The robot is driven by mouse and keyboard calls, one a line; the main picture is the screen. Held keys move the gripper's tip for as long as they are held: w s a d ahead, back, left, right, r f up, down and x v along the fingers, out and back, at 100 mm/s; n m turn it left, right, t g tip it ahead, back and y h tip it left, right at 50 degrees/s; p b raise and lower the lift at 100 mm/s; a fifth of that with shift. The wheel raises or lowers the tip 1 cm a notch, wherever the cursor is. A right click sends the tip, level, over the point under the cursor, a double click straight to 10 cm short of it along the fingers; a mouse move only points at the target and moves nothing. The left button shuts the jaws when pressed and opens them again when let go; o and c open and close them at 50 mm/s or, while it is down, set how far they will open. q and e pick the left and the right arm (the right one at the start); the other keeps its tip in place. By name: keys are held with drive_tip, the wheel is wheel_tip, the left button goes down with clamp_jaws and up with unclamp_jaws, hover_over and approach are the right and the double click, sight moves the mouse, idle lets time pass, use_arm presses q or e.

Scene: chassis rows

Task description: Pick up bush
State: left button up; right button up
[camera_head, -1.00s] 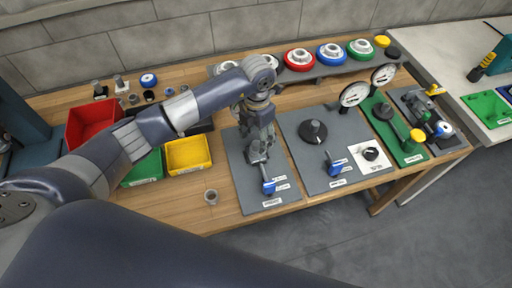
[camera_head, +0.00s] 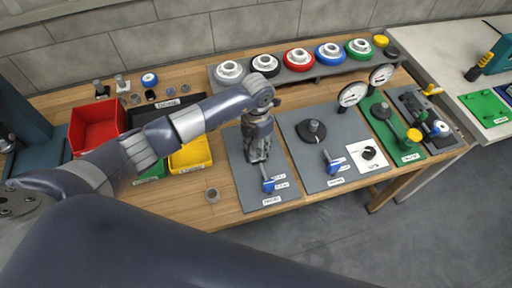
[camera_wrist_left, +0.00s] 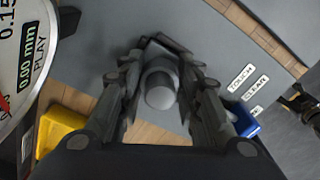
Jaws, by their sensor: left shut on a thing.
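My left gripper (camera_head: 259,157) is over the nearest grey plate (camera_head: 246,193). In the left wrist view its two fingers (camera_wrist_left: 162,95) are closed around a grey cylindrical piece (camera_wrist_left: 160,90) with a rounded end, in front of a darker bracket. I cannot tell whether this piece is the bush, or whether it is clear of the plate. A small grey ring-shaped part (camera_head: 212,195) stands upright on the bare wood left of the plate. My right gripper is not in view.
A blue handle (camera_head: 269,184) stands on the same plate, close to my gripper. Red (camera_head: 97,125) and yellow (camera_head: 190,156) bins stand to the left. A second grey plate (camera_head: 300,160) lies to the right, and a rack of coloured hubs (camera_head: 300,72) runs along the back.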

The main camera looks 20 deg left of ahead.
use_arm(q)
wheel_tip(320, 180, up, 10)
drive_tip(key=b, duration=0.2)
drive_tip(key=shift+b, duration=0.4)
drive_tip(key=shift+r, duration=0.1)
drive_tip(key=shift+r+p, duration=1.7)
drive_tip(key=shift+r, duration=1.3)
